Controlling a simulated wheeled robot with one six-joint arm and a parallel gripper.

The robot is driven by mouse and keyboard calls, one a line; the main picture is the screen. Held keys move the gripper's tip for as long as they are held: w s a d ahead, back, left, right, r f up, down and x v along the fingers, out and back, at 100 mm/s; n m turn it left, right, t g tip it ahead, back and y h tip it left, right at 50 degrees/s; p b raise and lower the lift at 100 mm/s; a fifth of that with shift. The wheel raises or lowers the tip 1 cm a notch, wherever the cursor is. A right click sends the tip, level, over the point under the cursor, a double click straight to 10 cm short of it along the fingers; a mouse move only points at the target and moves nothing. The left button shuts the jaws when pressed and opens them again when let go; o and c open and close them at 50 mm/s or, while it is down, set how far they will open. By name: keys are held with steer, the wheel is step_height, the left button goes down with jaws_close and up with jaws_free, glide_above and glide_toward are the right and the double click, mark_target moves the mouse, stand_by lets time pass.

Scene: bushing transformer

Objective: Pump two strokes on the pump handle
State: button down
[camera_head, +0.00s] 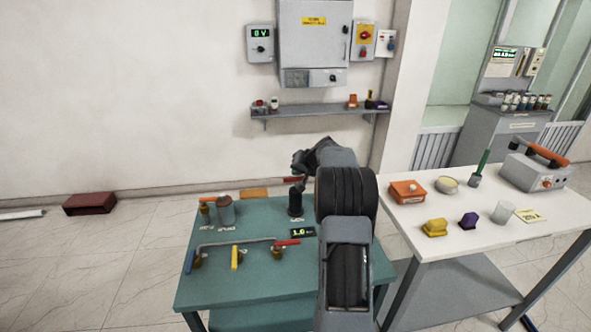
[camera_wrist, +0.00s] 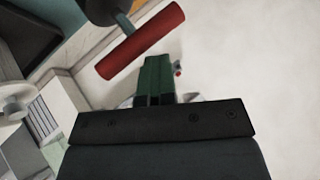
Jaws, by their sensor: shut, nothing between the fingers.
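The pump (camera_head: 295,202) is a black upright cylinder at the back of the teal table. Its red handle (camera_head: 292,180) sticks out to the left at the top. In the wrist view the red handle (camera_wrist: 140,42) lies slanted just past my fingertips, joined to a dark round part at the top. My gripper (camera_head: 299,162) is above the handle in the head view. In the wrist view my gripper (camera_wrist: 156,65) has its green-sided fingers shut together and empty. The handle is not between them; I cannot tell whether they touch it.
The teal table (camera_head: 210,290) also carries a small display reading about 1.0 (camera_head: 302,232), a grey pipe with coloured valve levers (camera_head: 235,257) and a grey canister (camera_head: 226,212). A white table (camera_head: 465,225) with several small items stands at the right. A wall shelf (camera_head: 320,109) is behind.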

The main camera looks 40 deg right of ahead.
steer(key=shift+r+p, duration=1.45)
steer(key=shift+r, duration=1.4)
stand_by(0.3)
